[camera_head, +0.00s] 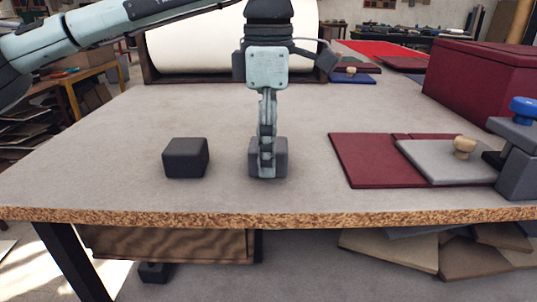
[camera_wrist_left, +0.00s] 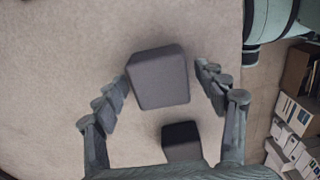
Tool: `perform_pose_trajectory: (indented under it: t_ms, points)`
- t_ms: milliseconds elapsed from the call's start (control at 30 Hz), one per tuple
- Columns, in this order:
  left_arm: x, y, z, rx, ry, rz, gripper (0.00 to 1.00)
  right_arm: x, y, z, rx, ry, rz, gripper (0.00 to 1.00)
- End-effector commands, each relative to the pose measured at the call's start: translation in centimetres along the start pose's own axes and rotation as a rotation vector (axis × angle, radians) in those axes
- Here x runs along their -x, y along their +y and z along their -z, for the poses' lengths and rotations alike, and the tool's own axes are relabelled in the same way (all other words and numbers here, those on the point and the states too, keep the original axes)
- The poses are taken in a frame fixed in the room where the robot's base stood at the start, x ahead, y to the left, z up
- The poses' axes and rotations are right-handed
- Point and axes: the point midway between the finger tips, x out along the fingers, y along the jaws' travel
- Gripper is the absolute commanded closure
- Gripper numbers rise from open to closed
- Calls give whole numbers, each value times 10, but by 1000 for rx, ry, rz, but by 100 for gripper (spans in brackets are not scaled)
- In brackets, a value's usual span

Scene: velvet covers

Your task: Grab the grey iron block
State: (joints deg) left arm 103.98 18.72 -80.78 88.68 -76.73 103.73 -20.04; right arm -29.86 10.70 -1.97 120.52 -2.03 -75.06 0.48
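A grey block (camera_head: 282,155) stands on the table, partly hidden behind the fingers of my left gripper (camera_head: 266,168) in the head view. In the left wrist view, the grey block (camera_wrist_left: 158,78) lies between the spread fingers of the left gripper (camera_wrist_left: 164,80), with a gap showing on each side. The gripper is open, pointing down at the block. A second, darker block (camera_head: 185,158) stands to the left in the head view; the wrist view shows a dark-topped block (camera_wrist_left: 181,141) near the gripper's palm. My right gripper is not in view.
The tabletop (camera_head: 90,165) is bare on the left. On the right are dark red covers (camera_head: 365,160), a grey board (camera_head: 430,163) with a wooden knob (camera_head: 464,147), a blue-knobbed device (camera_head: 520,160) and a red box (camera_head: 480,80). A cream roll (camera_head: 200,45) stands behind.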

Motion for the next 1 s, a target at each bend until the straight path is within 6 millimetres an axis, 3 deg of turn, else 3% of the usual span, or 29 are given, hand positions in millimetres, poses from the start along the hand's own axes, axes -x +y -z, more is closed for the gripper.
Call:
perform_pose_trajectory:
  t_ms: [67, 533, 1000]
  points:
    - [0, 0, 0, 0, 0, 0, 43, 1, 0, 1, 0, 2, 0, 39]
    - [0, 0, 0, 0, 0, 0, 100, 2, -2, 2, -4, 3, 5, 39]
    - [8, 0, -1, 0, -3, -4, 100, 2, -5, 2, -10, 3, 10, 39]
